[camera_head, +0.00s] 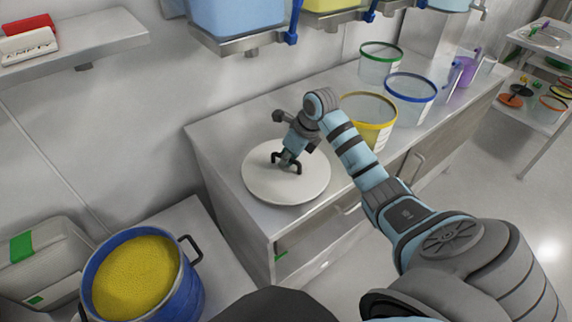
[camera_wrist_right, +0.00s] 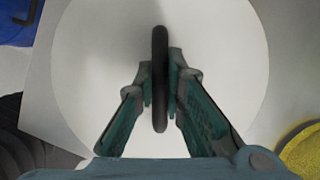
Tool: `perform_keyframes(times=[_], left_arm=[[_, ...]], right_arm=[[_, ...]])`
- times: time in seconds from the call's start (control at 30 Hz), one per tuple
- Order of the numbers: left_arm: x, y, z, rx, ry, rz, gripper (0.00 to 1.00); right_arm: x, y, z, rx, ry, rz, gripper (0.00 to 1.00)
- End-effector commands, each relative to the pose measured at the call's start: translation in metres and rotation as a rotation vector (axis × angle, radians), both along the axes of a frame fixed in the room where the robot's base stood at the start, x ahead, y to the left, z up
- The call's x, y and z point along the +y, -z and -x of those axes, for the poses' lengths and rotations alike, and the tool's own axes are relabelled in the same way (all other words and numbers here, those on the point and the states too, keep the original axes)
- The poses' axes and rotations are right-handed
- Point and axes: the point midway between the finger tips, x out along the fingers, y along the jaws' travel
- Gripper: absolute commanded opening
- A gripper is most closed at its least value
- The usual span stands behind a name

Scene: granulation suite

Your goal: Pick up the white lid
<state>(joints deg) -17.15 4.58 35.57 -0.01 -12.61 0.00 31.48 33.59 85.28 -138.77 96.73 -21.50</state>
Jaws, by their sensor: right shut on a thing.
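The white lid (camera_head: 262,184) is a round, flat disc with a dark bar handle in its middle. In the head view it is at the near left end of the steel counter; whether it touches the counter I cannot tell. It fills much of the right wrist view (camera_wrist_right: 95,70). My right gripper (camera_head: 287,163) is above the lid's centre, shut on the dark handle (camera_wrist_right: 160,60), with one finger on each side of it. The fingers partly hide the handle in the head view. My left gripper is not in view.
A blue pot (camera_head: 188,290) of yellow granules stands at the lower left. On the counter (camera_head: 225,130) are a yellow-rimmed bucket (camera_head: 372,137), a blue-rimmed bucket (camera_head: 408,103) and a green-rimmed bucket (camera_head: 378,66). Bins (camera_head: 235,15) hang above. My right arm crosses the counter front.

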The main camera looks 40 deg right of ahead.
Motion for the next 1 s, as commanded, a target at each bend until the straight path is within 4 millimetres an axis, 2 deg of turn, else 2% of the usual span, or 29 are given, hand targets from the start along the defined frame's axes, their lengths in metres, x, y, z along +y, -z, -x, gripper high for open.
perform_keyframes(times=[0.23,0.37,0.47,0.73,0.8,0.9,1.0], left_arm=[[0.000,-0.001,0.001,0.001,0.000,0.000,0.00],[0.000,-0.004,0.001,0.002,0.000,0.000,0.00],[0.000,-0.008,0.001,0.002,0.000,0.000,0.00],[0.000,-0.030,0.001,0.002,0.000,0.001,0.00],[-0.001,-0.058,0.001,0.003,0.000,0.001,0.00],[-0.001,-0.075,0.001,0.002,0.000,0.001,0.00],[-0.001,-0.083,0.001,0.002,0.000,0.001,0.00]], right_arm=[[0.000,-0.005,0.000,-0.002,0.000,0.000,0.00],[0.000,-0.021,-0.001,-0.005,-0.001,0.001,0.00],[0.000,-0.046,-0.001,-0.006,-0.001,0.001,0.00],[0.000,-0.156,-0.001,-0.006,0.000,0.000,0.00],[0.000,-0.179,0.000,0.000,0.000,0.000,0.00],[0.000,-0.196,0.000,-0.001,0.000,0.000,0.00],[0.000,-0.203,0.000,0.000,0.000,0.000,0.00]])
